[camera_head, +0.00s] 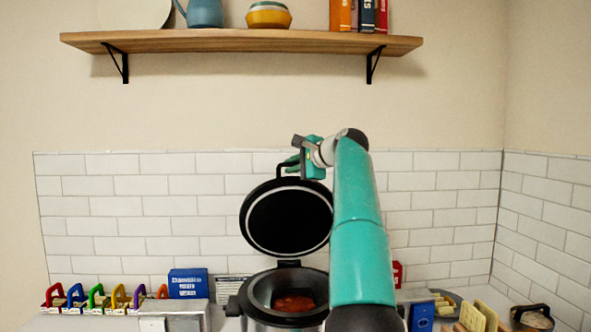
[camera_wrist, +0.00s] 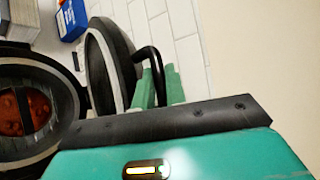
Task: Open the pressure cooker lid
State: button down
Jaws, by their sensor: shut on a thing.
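The pressure cooker (camera_head: 258,303) stands at the bottom middle of the head view, with reddish food inside. Its black lid (camera_head: 287,217) is hinged at the back and stands raised, nearly upright, with its underside facing the camera. My gripper (camera_head: 292,166) is at the top of the lid, shut on the black lid handle (camera_wrist: 150,62). In the wrist view, the green fingers of my gripper (camera_wrist: 158,88) are at the handle, and the open pot (camera_wrist: 62,85) lies to the left. Part of the grip is hidden behind the gripper body.
A wooden shelf (camera_head: 240,40) with a blue pitcher and books is above. Colourful-handled items (camera_head: 105,298) and a blue box (camera_head: 188,283) are left of the cooker. A red box (camera_head: 397,273) and a dark-handled pot (camera_head: 532,317) are to the right. A tiled wall is behind.

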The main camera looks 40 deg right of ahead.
jog(key=shift+w+d+r, duration=0.15)
jog(key=shift+w+d, duration=0.05)
jog(key=shift+w, duration=0.05)
dwell(0.4)
jog(key=c, duration=1.5)
grip_release()
jog(key=shift+o, duration=0.2)
jog(key=shift+s, duration=0.1)
jog(key=v, duration=1.3)
jog(key=shift+s, duration=0.25)
jog(key=shift+r, duration=0.1)
